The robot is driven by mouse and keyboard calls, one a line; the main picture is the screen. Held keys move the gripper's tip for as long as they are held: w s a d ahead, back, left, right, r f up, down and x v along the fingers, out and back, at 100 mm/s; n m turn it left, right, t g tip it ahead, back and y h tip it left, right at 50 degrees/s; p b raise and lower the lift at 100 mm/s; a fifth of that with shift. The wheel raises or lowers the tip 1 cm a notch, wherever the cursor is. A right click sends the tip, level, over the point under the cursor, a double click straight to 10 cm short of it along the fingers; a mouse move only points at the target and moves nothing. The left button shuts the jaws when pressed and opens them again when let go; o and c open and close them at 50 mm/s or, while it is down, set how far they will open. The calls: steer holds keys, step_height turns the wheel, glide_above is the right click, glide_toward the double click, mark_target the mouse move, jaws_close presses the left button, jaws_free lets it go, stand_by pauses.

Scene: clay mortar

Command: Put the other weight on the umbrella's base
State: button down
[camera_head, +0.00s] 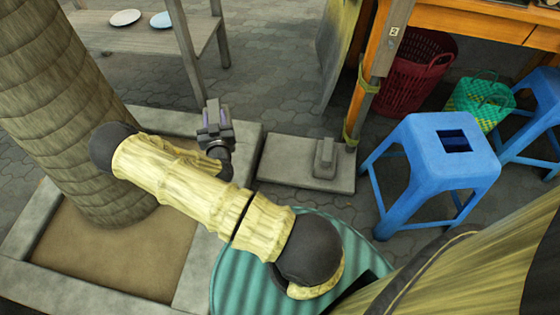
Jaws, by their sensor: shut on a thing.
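The umbrella's base is a grey concrete slab (283,161) on the paving, right of the picture's centre. One grey weight (325,160) with a raised, narrower upper part rests on its right half. My gripper (215,115) is up and left of the slab, beside the planter's back corner and apart from the slab. It is shut on a small grey thing, seemingly the other weight, which the gripper largely hides. A worn post (386,50) with a number tag rises behind the slab's right end.
A tree trunk (65,120) stands in a stone-edged planter (60,275) at left. A blue stool (440,155) stands close right of the slab. A red basket (415,75) and a green basket (480,100) are behind. A wooden bench (140,38) with two plates is at upper left.

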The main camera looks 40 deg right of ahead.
steer(key=s+d+f+m+g+h+b, duration=0.1)
steer(key=d+f+b, duration=0.4)
steer(key=d+f, duration=0.5)
steer(key=s+d+f+m+g+h+b, duration=0.2)
steer(key=d+f+h+b, duration=0.3)
steer(key=d+f, duration=0.6)
steer(key=shift+d+m+g+b, duration=0.4)
steer(key=shift+d+m+g, duration=0.3)
steer(key=shift+d, duration=0.5)
step_height(320, 180, down, 6)
steer(key=b, duration=0.4)
steer(key=shift+f+b, duration=1.35)
steer(key=shift+f, duration=0.6)
